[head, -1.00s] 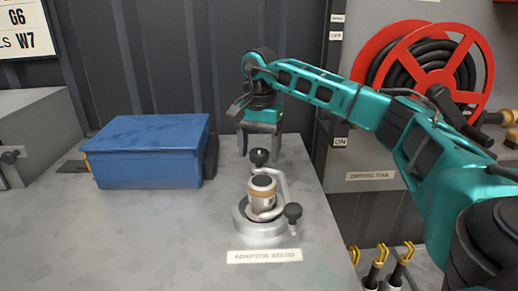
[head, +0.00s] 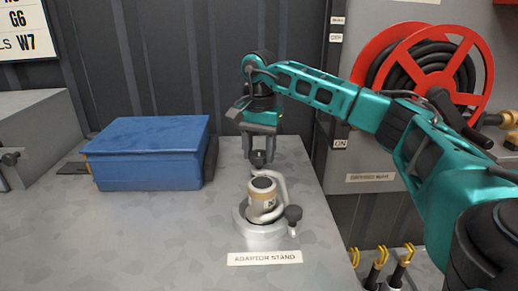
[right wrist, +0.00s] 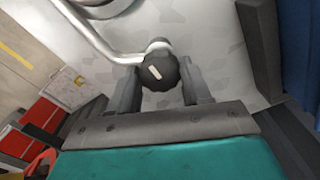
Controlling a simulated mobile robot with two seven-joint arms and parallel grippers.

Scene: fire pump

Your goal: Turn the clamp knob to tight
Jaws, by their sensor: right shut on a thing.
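The adaptor stand (head: 243,232) is a round grey metal base on the bench, holding a white and tan cylindrical fitting (head: 262,202). A bent silver bar (head: 284,187) curves round the fitting. A black clamp knob (head: 258,158) sits at its far end, and another black knob (head: 293,213) at its near right. My right gripper (head: 263,157) points down over the far knob, shut on it. In the right wrist view the knob (right wrist: 160,72), with a pale mark on top, lies between the two fingers (right wrist: 162,88). My left gripper is not in view.
A blue box (head: 150,170) stands on the bench left of the stand. A grey case (head: 35,135) is at the far left. A red hose reel (head: 425,75) hangs at the right beyond the bench edge. The front left of the bench is clear.

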